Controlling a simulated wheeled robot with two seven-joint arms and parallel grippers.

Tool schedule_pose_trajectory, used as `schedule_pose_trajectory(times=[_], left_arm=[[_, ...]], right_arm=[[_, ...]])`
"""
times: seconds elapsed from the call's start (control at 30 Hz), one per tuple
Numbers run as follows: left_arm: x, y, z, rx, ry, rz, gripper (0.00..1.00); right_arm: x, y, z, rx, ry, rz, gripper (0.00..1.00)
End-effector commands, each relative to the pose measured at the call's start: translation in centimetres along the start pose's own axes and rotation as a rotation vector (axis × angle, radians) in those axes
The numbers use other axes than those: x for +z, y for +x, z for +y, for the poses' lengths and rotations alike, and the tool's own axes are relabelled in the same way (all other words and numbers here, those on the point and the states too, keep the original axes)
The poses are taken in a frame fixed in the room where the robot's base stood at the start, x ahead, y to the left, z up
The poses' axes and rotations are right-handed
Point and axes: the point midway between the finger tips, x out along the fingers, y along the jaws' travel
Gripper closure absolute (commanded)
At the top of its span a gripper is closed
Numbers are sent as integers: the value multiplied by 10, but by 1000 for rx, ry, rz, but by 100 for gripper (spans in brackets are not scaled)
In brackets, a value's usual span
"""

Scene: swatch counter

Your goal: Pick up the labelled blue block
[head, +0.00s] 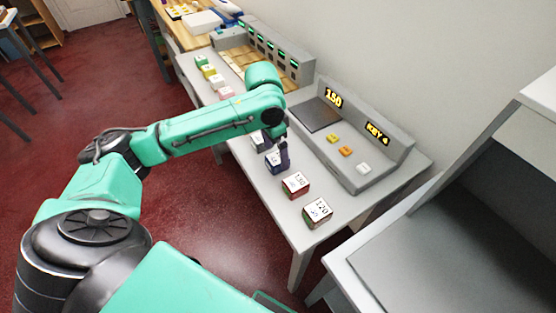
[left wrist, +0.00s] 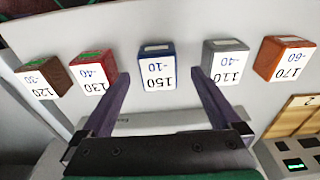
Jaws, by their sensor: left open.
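The blue block (left wrist: 157,58) stands on the counter in the middle of the left wrist view. Its white label reads 150 and -10. In the head view the blue block (head: 271,164) is partly hidden by my left gripper (head: 284,152). My left gripper is open, and in the left wrist view its two purple fingers (left wrist: 159,76) point toward the blue block, one to each side of it, with gaps visible. Nothing is held. My right gripper is in neither view.
A red block (left wrist: 95,72) and a brown block (left wrist: 42,78) stand left of it; a grey block (left wrist: 223,62) and an orange block (left wrist: 284,58) stand right.

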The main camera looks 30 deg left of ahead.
Motion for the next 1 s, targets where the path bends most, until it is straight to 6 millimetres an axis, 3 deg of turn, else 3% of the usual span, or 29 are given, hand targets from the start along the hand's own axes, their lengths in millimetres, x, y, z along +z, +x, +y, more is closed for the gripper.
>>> schedule_pose_trajectory(times=[0.17, 0.37, 0.4, 0.63, 1.0], left_arm=[[-1, 31, 1, 1, 0, -2, 3], [-2, 35, 1, -1, 2, 1, 3], [-2, 35, 1, -1, 2, 1, 6], [-2, 34, 1, -1, 1, 1, 94], [-4, 25, 0, -1, 0, 4, 96]], right_arm=[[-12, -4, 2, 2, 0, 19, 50], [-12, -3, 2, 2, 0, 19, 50], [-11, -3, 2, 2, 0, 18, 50], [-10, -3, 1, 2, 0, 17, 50], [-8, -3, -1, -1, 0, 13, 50]])
